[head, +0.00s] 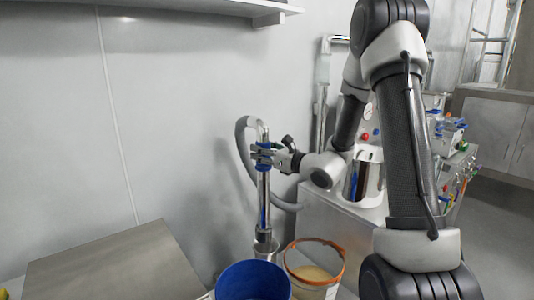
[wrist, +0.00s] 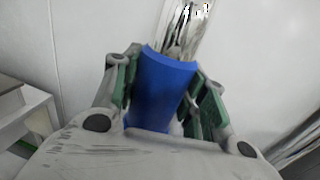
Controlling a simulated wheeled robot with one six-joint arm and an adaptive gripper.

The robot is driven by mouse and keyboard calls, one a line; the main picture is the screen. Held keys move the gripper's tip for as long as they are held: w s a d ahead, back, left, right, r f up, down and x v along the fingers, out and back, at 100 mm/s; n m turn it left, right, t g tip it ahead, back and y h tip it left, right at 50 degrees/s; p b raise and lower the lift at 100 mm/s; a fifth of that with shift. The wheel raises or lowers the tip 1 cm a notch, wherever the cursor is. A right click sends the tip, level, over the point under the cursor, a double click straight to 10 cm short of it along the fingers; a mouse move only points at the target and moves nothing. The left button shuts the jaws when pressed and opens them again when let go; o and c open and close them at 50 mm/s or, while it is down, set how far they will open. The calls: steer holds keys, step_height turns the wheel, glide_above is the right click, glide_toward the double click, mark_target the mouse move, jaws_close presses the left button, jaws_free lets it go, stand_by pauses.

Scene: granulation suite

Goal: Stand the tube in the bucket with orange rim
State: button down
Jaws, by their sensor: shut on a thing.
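The tube (head: 263,200) is a long shiny metal pipe with a blue grip. It stands close to upright in the head view, with a grey hose (head: 243,150) curving behind it. My gripper (head: 265,155) is shut around the blue part near the top. In the wrist view the blue grip (wrist: 162,90) sits between my green-padded fingers (wrist: 165,95), with bare metal beyond it. The bucket with the orange rim (head: 343,268) stands to the lower right of the tube and holds pale, tan material. The tube's wider lower end is above and behind the blue bucket's rim; whether it rests on anything is unclear.
A blue bucket (head: 250,281) stands left of the orange-rimmed one. A steel table (head: 110,268) fills the lower left. A grey cabinet (head: 335,232) with equipment is behind on the right. A wall shelf (head: 200,7) is overhead. The wall behind the tube is close.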

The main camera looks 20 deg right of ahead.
steer(key=shift+d+h, duration=0.3)
steer(key=shift+d, duration=0.6)
steer(key=s+d, duration=0.4)
steer(key=d, duration=0.5)
steer(key=s+d, duration=0.3)
steer(key=d, duration=0.5)
step_height(320, 180, down, 30)
steer(key=shift+r, duration=0.2)
stand_by(0.6)
steer(key=shift+s, duration=0.1)
steer(key=c, duration=0.7)
jaws_free()
steer(key=v, duration=1.2)
steer(key=shift+d, duration=0.1)
